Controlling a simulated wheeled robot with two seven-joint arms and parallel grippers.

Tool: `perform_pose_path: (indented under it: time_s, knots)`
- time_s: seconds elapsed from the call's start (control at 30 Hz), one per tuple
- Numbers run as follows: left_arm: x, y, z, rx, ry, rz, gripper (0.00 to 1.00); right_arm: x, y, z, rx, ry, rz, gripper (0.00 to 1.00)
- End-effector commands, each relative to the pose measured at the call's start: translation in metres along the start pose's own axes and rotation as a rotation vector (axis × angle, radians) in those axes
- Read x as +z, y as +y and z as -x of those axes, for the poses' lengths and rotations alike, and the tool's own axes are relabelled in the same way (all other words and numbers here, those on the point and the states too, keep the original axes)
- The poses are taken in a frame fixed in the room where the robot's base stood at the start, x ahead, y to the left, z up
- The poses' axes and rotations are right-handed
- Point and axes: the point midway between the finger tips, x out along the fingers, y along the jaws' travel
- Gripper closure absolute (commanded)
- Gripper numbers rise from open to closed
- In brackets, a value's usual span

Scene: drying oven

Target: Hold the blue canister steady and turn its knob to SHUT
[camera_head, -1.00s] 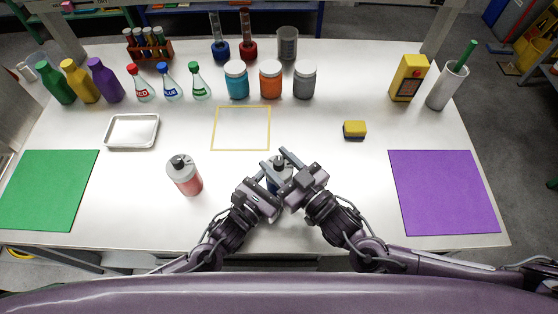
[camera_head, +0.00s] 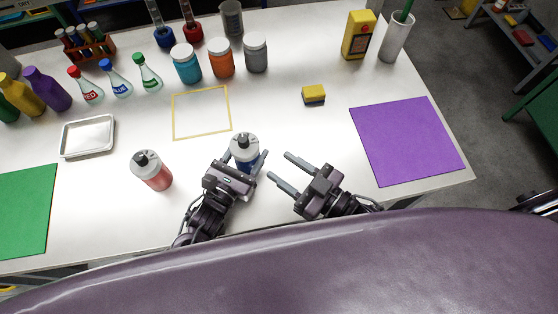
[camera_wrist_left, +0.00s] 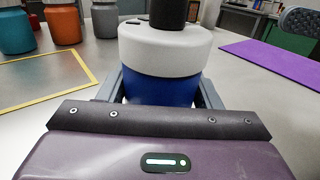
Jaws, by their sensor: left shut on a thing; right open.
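The blue canister (camera_head: 244,150) stands upright on the white table, with a white top and a dark knob (camera_head: 241,138). My left gripper (camera_head: 244,163) is shut around its blue body, one finger on each side. In the left wrist view, the canister (camera_wrist_left: 165,60) fills the middle between the fingers, and its knob (camera_wrist_left: 167,12) is cut off by the top edge. Any SHUT mark on it cannot be read. My right gripper (camera_head: 278,168) is open and empty, to the right of the canister and apart from it.
A red canister (camera_head: 152,170) with a similar top stands to the left. A yellow square outline (camera_head: 203,88) lies behind the blue canister, and a yellow sponge (camera_head: 314,94) behind right. A purple mat (camera_head: 408,138) lies right. Jars and bottles line the back.

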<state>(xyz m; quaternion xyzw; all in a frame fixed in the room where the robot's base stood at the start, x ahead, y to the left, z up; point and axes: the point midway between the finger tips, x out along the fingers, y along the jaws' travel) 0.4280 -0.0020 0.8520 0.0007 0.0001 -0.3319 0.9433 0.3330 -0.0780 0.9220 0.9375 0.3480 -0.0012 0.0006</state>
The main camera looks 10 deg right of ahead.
Motion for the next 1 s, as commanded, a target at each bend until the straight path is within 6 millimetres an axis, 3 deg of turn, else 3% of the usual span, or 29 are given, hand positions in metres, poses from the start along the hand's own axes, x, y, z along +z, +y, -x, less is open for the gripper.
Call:
perform_pose_path:
  time_s: [0.27,0.3,0.5,0.8,1.0]
  knots:
    - [-0.001,0.0,0.0,-0.001,0.002,0.0,0.67,0.0,0.0,0.0,0.0,0.0,0.0,0.58]
    - [-0.001,0.0,0.0,0.0,0.002,0.0,0.39,0.0,0.0,0.0,0.0,0.0,0.0,0.58]
    - [-0.001,0.0,0.0,0.0,0.001,0.0,0.16,0.0,0.0,0.0,0.0,-0.001,0.0,0.58]
    - [-0.001,0.0,0.003,0.0,0.001,0.0,0.16,0.0,0.0,0.0,0.0,-0.001,0.0,0.58]
    - [-0.002,0.0,0.033,-0.001,0.006,0.0,0.16,0.0,0.0,0.0,0.0,-0.001,0.0,0.58]
